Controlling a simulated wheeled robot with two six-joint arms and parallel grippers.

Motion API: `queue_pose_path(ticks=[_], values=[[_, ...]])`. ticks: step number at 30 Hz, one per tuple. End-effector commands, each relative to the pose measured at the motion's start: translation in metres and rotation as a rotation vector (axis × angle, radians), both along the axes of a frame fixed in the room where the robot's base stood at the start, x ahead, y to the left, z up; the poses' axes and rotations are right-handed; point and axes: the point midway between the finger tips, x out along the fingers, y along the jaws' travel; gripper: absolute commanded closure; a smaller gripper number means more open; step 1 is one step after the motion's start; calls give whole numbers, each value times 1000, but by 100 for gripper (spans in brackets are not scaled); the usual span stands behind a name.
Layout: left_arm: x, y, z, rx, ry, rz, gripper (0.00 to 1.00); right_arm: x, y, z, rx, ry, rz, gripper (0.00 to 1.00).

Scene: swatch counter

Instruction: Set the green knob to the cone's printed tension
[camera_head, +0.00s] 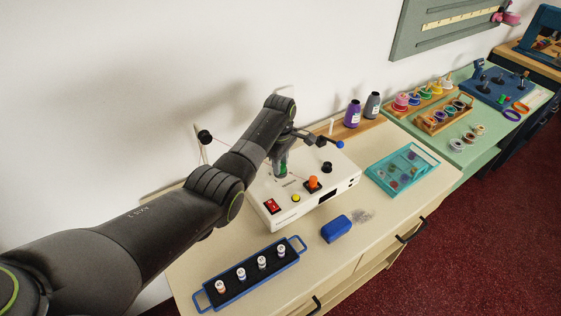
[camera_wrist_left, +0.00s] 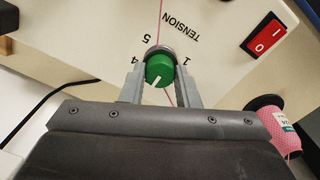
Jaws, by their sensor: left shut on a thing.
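In the left wrist view, my left gripper (camera_wrist_left: 160,78) is shut on the green knob (camera_wrist_left: 161,66), one finger on each side. The knob's white pointer line points down and slightly left there, towards my gripper's body. The scale prints TENSION, with 5, 4 and 1 visible; the marks on the pointer's side are hidden. A pink thread cone (camera_wrist_left: 276,126) lies at the right edge with a white label, too small and turned to read surely. My right gripper is out of view.
The machine (camera_head: 310,205) also carries a red switch (camera_head: 272,206), a yellow button (camera_head: 296,198), an orange knob (camera_head: 313,182) and a black knob (camera_head: 327,167). A blue spool tray (camera_head: 220,301) and blue block (camera_head: 336,229) lie in front. Purple (camera_head: 352,114) and grey (camera_head: 373,106) cones stand behind.

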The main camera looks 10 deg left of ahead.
Motion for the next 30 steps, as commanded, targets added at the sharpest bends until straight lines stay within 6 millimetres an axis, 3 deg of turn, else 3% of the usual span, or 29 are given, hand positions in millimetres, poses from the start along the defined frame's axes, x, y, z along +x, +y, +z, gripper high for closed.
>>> queue_pose_path(ticks=[8, 30], values=[[0, 0, 3, 0, 1, -144, 94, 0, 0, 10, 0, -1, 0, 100], [1, 0, 2, -1, -1, -801, 94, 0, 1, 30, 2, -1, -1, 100]])
